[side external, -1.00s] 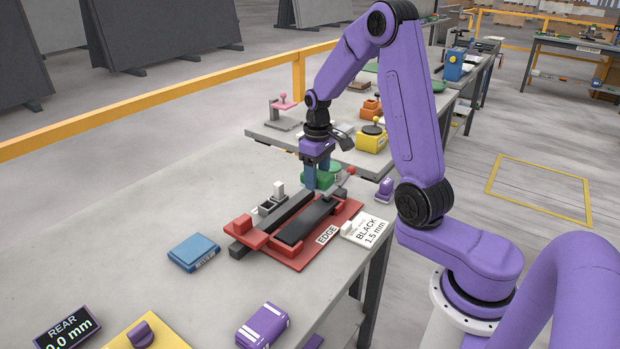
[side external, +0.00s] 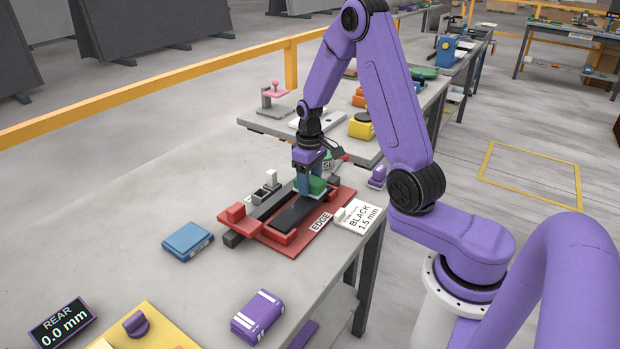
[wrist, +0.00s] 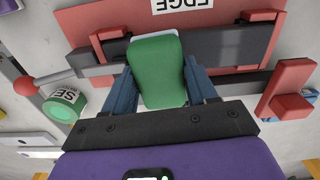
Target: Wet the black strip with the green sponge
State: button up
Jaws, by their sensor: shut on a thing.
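The black strip (side external: 292,214) lies in a red fixture (side external: 334,206) on the grey slab, beside a dark bar. In the wrist view the dark strip (wrist: 222,46) runs left to right across the red plate. My gripper (side external: 311,190) is at the far end of the strip, its blue fingers pointing down. It is shut on the green sponge (side external: 316,185), which also shows between the fingers in the wrist view (wrist: 157,72). The sponge is over the strip and appears low against it; I cannot tell whether they touch. A pale edge shows under the sponge.
A white card reading BLACK 1.5 mm (side external: 358,216) lies right of the fixture. A green-labelled round container (wrist: 65,104) is close to the left finger. A blue block (side external: 188,241) and a purple block (side external: 258,317) lie nearer. The slab at left is clear.

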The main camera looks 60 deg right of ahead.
jog(key=shift+f, duration=1)
dwell(0.6)
